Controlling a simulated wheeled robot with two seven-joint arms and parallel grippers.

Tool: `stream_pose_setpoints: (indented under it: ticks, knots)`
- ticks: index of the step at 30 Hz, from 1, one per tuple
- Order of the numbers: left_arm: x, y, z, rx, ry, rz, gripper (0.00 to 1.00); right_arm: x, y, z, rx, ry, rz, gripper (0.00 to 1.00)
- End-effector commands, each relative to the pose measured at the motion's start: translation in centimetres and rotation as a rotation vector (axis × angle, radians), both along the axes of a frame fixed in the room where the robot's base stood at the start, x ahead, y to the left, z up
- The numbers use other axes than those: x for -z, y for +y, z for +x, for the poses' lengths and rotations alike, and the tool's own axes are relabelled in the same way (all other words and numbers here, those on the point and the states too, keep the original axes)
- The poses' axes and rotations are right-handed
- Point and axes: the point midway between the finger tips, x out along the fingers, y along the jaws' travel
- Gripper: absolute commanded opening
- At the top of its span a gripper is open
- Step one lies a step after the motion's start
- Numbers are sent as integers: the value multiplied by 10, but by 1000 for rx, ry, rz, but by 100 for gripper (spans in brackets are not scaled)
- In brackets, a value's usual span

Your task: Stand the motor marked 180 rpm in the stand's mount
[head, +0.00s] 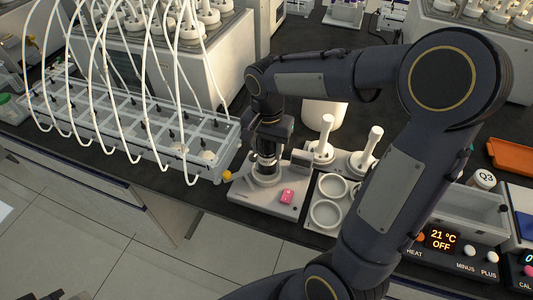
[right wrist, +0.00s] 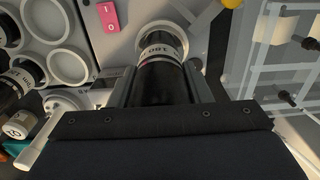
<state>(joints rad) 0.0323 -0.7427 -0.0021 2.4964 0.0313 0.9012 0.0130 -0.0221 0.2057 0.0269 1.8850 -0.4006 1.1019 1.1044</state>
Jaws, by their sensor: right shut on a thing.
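The motor (right wrist: 163,78) is a dark cylinder with a pale band; in the right wrist view the band shows "180" and part of more lettering. My right gripper (head: 267,146) is shut around it and points down over the grey stand (head: 243,195). The motor also shows in the head view (head: 266,163), upright, with its lower end at the stand's round mount (head: 265,180). Whether it is fully seated I cannot tell. A pink switch (head: 287,196) marked 1 and 0 sits on the stand.
A yellow knob (head: 227,175) is close by. The bench edge runs just in front.

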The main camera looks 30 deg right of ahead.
Motion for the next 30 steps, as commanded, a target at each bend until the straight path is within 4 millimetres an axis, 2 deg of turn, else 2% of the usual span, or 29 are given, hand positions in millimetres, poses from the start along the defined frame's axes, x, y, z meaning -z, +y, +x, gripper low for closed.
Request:
stream_pose_setpoints:
  ticks: [2,8,20,21,26,30]
  knots:
    - [-1,0,0,0,0,0,0,8,0,6,-1,4,0,8]
    - [0,0,0,0,0,0,0,33,0,4,0,1,1,8]
    - [4,0,0,0,0,0,0,39,0,4,0,-1,1,8]
    - [4,0,0,0,0,0,0,40,0,4,0,0,0,46]
    - [3,0,0,0,0,0,0,39,0,4,0,1,0,66]
    - [3,0,0,0,0,0,0,39,0,4,0,1,0,66]
